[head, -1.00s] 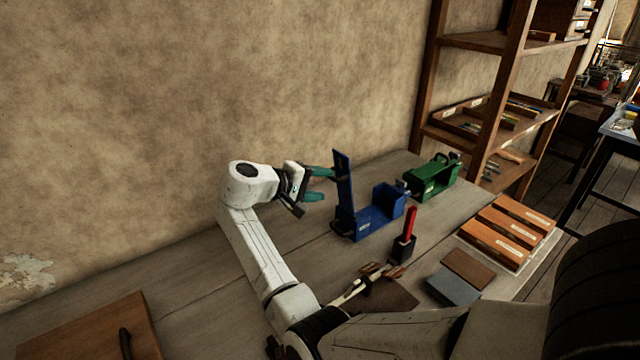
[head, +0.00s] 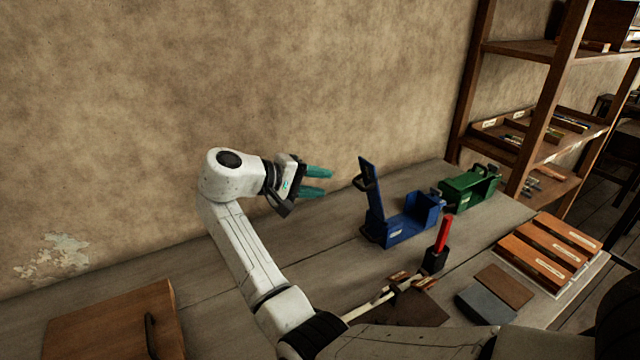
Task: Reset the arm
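My white arm (head: 240,240) reaches over the wooden bench from the bottom of the head view. My gripper (head: 330,182) has two teal fingers that point right and stand apart, with nothing between them. It hangs above the bench, left of the blue box (head: 408,228) and clear of it. The blue box has its tall flap or lid (head: 371,190) standing up, with a dark handle on it. No handwheel can be made out.
A green box (head: 469,190) stands behind the blue one. A red-handled tool (head: 444,234) stands in a dark block in front. Orange-brown blocks (head: 546,250) lie at right. A wooden board with a handle (head: 112,325) lies at front left. The wall (head: 250,80) is close behind the arm.

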